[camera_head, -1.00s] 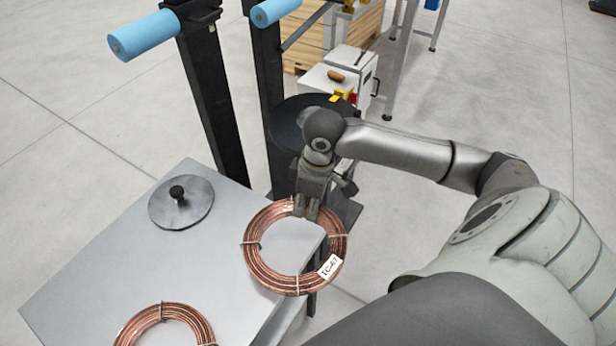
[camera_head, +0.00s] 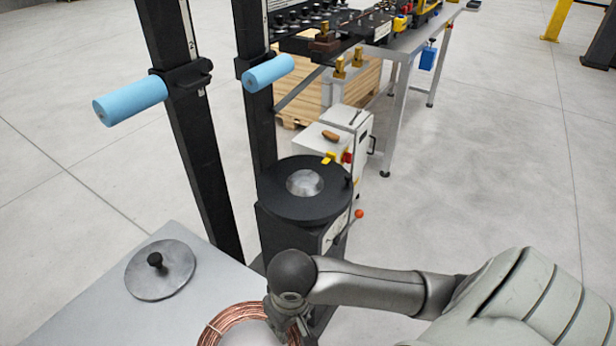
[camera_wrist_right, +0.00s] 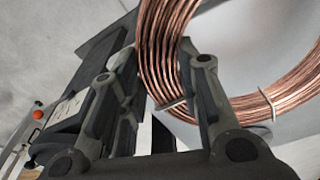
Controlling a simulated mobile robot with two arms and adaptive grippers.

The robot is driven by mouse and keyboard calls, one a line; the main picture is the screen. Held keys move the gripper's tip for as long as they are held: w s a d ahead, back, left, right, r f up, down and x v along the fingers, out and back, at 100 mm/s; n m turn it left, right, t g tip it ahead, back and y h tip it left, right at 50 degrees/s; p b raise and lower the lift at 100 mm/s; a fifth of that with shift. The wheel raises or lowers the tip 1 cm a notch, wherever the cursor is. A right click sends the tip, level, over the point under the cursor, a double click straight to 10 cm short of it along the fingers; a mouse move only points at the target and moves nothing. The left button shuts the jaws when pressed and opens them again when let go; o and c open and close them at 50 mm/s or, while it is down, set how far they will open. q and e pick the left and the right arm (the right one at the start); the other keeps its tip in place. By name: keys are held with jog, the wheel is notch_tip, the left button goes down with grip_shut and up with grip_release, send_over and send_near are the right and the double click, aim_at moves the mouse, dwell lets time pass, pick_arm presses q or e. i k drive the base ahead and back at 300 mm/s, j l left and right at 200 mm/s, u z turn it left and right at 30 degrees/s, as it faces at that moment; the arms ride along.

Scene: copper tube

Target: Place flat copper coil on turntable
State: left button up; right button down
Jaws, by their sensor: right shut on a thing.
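The flat copper coil (camera_head: 232,318) is at the bottom of the head view, with its lower part cut off by the frame edge. My right gripper (camera_head: 288,318) is shut on the coil's rim. In the right wrist view the coil (camera_wrist_right: 168,45) passes between the two fingers of the right gripper (camera_wrist_right: 165,75), with tie bands around its strands. The turntable (camera_head: 304,188) is a round black disc with a pale centre on a dark stand, beyond the gripper and apart from the coil. My left gripper is not in view.
A grey table (camera_head: 100,300) at lower left bears a metal disc with a black knob (camera_head: 160,270). Two black posts with blue rollers (camera_head: 130,100) stand behind it. A white control box (camera_head: 335,145) stands behind the turntable. Open floor lies to the right.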

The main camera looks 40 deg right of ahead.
aim_at(305, 184)
jog(key=l+u, duration=0.35)
jog(key=l, duration=1.65)
